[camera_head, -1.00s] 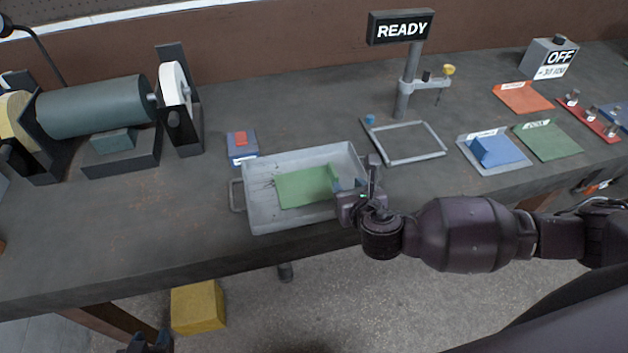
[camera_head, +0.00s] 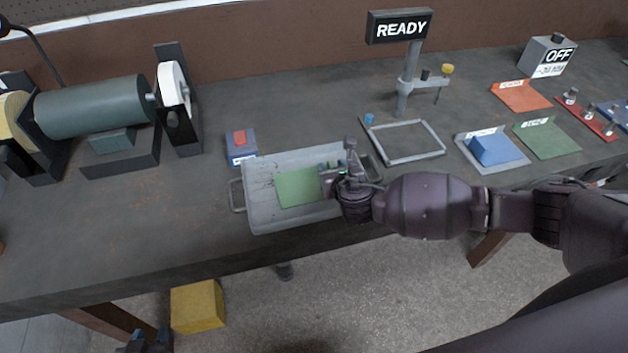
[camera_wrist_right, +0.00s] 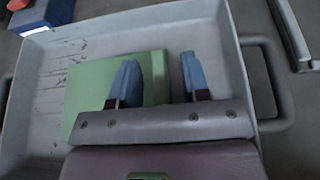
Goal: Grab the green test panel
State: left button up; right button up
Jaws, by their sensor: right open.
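A flat green panel (camera_head: 295,188) lies in the grey tray (camera_head: 262,217), and it also shows in the right wrist view (camera_wrist_right: 88,92). My right gripper (camera_head: 331,168) is over the panel's right end in the head view and hides part of it. In the right wrist view my right gripper (camera_wrist_right: 160,76) is open, its blue fingertips apart. One fingertip overlaps the panel, the other is past its right edge over the tray floor. Contact cannot be told. My left gripper (camera_head: 147,342) is partly visible at the bottom edge, its opening unclear.
A grey frame (camera_head: 440,140) lies beneath the READY sign (camera_head: 401,27). Right of it are a blue block (camera_head: 497,148), a green sheet (camera_head: 546,138) and an orange sheet (camera_head: 521,96).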

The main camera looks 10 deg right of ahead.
jog(key=shift+w+f, duration=0.1)
jog(key=shift+w, duration=0.1)
grip_shut()
dwell(0.3)
